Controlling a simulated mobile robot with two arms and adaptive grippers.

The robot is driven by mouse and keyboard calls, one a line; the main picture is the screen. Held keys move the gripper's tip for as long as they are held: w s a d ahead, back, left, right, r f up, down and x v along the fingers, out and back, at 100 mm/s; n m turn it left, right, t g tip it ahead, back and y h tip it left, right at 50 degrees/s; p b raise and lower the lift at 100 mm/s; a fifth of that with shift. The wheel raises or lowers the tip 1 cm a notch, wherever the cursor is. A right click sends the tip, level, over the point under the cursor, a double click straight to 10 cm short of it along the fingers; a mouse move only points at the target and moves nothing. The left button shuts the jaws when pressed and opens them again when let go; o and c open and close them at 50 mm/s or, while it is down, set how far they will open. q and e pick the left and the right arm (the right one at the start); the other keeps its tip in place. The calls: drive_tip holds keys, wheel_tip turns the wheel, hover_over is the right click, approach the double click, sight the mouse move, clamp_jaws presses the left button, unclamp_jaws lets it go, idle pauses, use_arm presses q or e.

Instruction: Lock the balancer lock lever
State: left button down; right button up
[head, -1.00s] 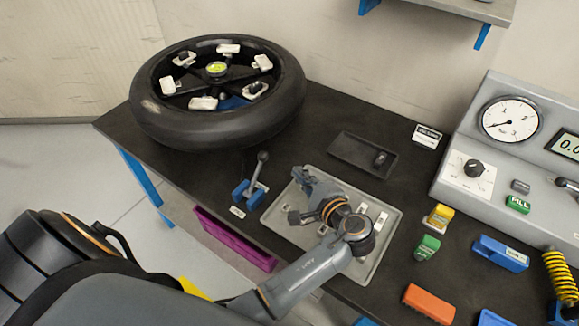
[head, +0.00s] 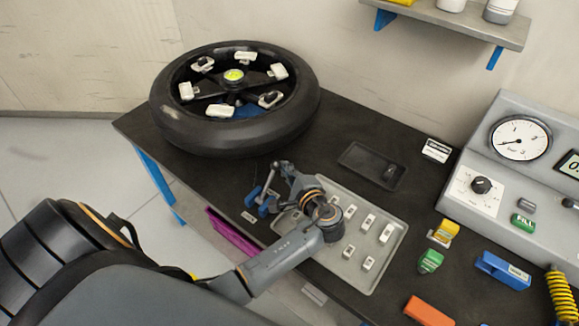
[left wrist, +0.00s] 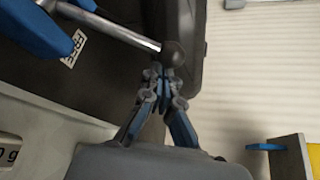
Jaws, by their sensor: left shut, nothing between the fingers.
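The balancer lock lever is a metal rod with a dark round knob on a blue base (head: 266,201), near the table's front edge and in front of the wheel (head: 180,126). In the head view the rod stands up and my left gripper (head: 284,172) is right beside its knob. In the left wrist view the rod (left wrist: 118,28) runs from the blue base (left wrist: 35,28) to the knob (left wrist: 173,53). My left fingertips (left wrist: 163,75) are shut, empty, and close to the knob; I cannot tell whether they touch it. My right gripper is not in view.
A grey tray (head: 372,270) with several small white pieces lies under and right of my left arm. A black shallow tray (head: 358,158) is behind it. The gauge console (head: 470,215) stands at right, with yellow, green, blue and orange blocks before it.

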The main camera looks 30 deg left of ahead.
sight(268, 180)
use_arm(q)
drive_tip(key=shift+s, duration=0.1)
drive_tip(key=s+r+n+t+y+b, duration=0.1)
drive_tip(key=s+n+b, duration=0.1)
drive_tip(key=b, duration=0.1)
drive_tip(key=s+r+n+t+y+b, duration=0.1)
drive_tip(key=s+n+b, duration=0.1)
drive_tip(key=b, duration=0.2)
drive_tip(key=s+r+n+y+b, duration=0.1)
drive_tip(key=s+n+b, duration=0.2)
drive_tip(key=shift+s+a+t, duration=0.1)
drive_tip(key=shift+a+t, duration=0.2)
drive_tip(key=shift+t, duration=0.1)
drive_tip(key=s+b, duration=0.2)
drive_tip(key=shift+s+a+r+n+b, duration=0.1)
drive_tip(key=shift+s+n+b, duration=0.2)
drive_tip(key=shift+s+a+f+b, duration=0.15)
drive_tip(key=shift+s+b, duration=0.35)
drive_tip(key=shift+s, duration=0.4)
drive_tip(key=shift+s+f+b, duration=0.15)
drive_tip(key=shift+s+b, duration=0.3)
drive_tip(key=shift+s, duration=0.5)
